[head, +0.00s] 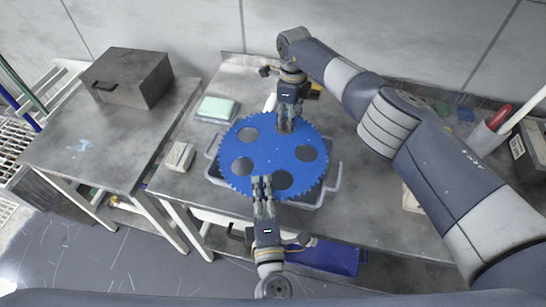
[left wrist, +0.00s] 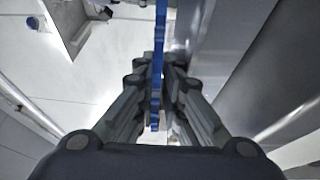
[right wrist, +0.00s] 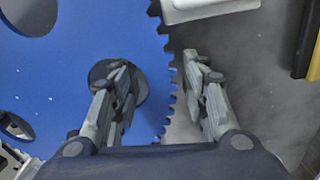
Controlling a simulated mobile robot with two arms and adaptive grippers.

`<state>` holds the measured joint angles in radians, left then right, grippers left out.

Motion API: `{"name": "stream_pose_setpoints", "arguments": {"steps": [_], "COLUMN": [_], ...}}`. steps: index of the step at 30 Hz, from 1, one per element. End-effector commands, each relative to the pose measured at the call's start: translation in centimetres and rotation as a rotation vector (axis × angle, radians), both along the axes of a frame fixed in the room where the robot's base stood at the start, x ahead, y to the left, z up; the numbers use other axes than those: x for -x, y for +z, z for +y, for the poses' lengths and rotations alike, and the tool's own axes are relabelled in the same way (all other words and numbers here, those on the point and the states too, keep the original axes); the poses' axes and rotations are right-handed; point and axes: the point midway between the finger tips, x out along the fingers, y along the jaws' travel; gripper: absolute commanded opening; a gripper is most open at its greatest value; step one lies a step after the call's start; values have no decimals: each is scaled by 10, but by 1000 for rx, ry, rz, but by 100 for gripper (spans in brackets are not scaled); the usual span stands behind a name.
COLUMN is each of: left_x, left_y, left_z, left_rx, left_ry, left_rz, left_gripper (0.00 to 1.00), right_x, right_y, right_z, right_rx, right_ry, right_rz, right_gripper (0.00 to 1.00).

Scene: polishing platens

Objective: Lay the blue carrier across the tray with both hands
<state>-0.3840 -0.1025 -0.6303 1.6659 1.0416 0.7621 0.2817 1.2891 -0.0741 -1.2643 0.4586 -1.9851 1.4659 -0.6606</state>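The blue carrier (head: 262,155) is a large toothed disc with several round holes. It lies flat over the pale tray (head: 336,178), whose rim shows at the sides; most of the tray is hidden. I cannot tell whether the carrier touches it. My left gripper (head: 262,182) is at the carrier's near edge, and in the left wrist view its fingers close on the blue edge (left wrist: 157,70) from both sides. My right gripper (head: 285,128) is at the far edge. In the right wrist view its fingers (right wrist: 160,72) are apart, one over the carrier (right wrist: 70,70), one beyond its teeth.
A green-topped box (head: 216,109) and a small pale block (head: 179,156) sit left of the tray on the bench. A dark case (head: 128,77) stands on the left table. A holder with a red-handled tool (head: 498,117) is at right. A blue bin (head: 330,257) sits below.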

Motion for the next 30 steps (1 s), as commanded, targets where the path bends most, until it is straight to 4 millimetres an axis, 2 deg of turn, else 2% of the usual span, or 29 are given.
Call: {"name": "stream_pose_setpoints", "arguments": {"steps": [1,2,7,11,21,25,30], "left_x": [6,6,7,15,65,78,85], "left_y": [-28,-28,-28,-27,-13,-8,-3], "left_z": [2,2,2,1,-7,-9,-10], "left_rx": [-13,-14,-15,-15,-9,-7,-4], "left_ry": [-10,-11,-11,-11,-11,-8,-5], "left_rz": [54,54,54,52,19,7,-5], "left_gripper": [28,28,28,28,28,28,28], "right_x": [-1,-1,-1,-1,-3,-2,-2], "right_y": [-1,-1,0,0,2,3,3], "right_z": [1,1,2,2,1,2,2], "right_rx": [-1,-2,-3,-3,-3,-3,-4], "right_ry": [1,2,3,4,2,3,4], "right_rz": [-3,-3,-4,-6,-9,-8,-7], "right_gripper": [42,42,42,42,42,42,42]}}
